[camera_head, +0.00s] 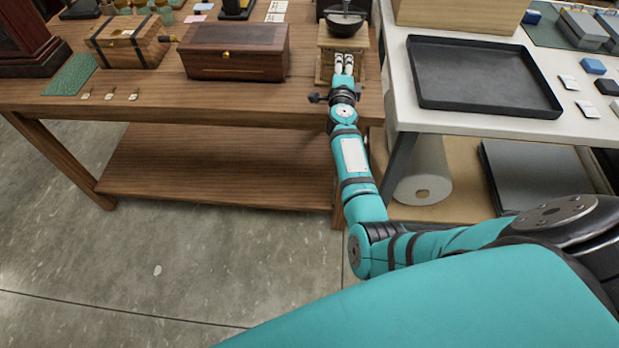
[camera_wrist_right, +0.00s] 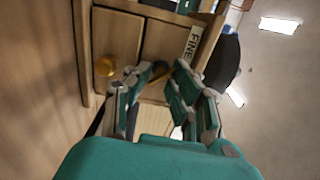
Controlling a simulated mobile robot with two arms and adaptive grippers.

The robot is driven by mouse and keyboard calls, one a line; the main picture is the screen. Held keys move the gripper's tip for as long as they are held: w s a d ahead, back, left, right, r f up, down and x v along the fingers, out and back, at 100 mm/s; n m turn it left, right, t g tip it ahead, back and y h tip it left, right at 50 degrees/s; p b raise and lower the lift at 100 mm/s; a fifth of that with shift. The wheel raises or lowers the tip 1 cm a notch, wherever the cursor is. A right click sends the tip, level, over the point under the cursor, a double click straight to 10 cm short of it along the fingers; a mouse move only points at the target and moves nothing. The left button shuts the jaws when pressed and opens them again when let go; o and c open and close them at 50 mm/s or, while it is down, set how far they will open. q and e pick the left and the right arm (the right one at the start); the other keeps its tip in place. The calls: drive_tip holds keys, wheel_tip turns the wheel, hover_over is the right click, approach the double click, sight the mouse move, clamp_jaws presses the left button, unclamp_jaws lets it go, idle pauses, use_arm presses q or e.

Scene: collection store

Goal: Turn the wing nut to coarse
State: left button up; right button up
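A wooden grinder (camera_head: 327,43) with a black bowl on top stands at the right end of the wooden table. In the right wrist view its wooden face appears turned, with a brass knob (camera_wrist_right: 105,66) and a label reading FINE (camera_wrist_right: 193,43). A small dark piece (camera_wrist_right: 160,69), perhaps the wing nut, shows between my right fingertips; its shape is mostly hidden. My right gripper (camera_head: 344,64) is at the grinder's front; in the wrist view its fingers (camera_wrist_right: 161,78) have a narrow gap around that piece. I cannot tell whether they touch it. My left gripper is out of view.
A dark wooden box (camera_head: 235,66) and a lighter striped box (camera_head: 127,55) stand left of the grinder. A white table (camera_head: 402,100) with a black tray (camera_head: 485,77) is close on the right. Several small tags lie near the wooden table's front edge.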

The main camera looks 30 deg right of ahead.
drive_tip(key=n, duration=0.4)
drive_tip(key=shift+n, duration=0.4)
drive_tip(key=n+b, duration=0.1)
drive_tip(key=n, duration=0.3)
drive_tip(key=shift+n, duration=0.4)
drive_tip(key=p+v, duration=0.2)
drive_tip(key=v, duration=0.4)
drive_tip(key=shift+s+a+r, duration=0.15)
drive_tip(key=shift+s+a, duration=0.05)
drive_tip(key=shift+s, duration=0.1)
drive_tip(key=p+v, duration=0.1)
drive_tip(key=v, duration=1)
drive_tip(key=s+a+f+n+y, duration=0.1)
drive_tip(key=a+f+n+y, duration=0.1)
drive_tip(key=f, duration=0.4)
drive_tip(key=s+a+f+n+y+p, duration=0.1)
drive_tip(key=a+f+n+y, duration=0.2)
drive_tip(key=f, duration=0.4)
drive_tip(key=s+a+f+n+g+y, duration=0.1)
drive_tip(key=a+f+n+y, duration=0.1)
drive_tip(key=a+f, duration=0.3)
drive_tip(key=shift+s+f+n+p, duration=0.2)
drive_tip(key=shift+f+n+p, duration=0.1)
drive_tip(key=shift+f+n, duration=0.45)
drive_tip(key=shift+r, duration=0.15)
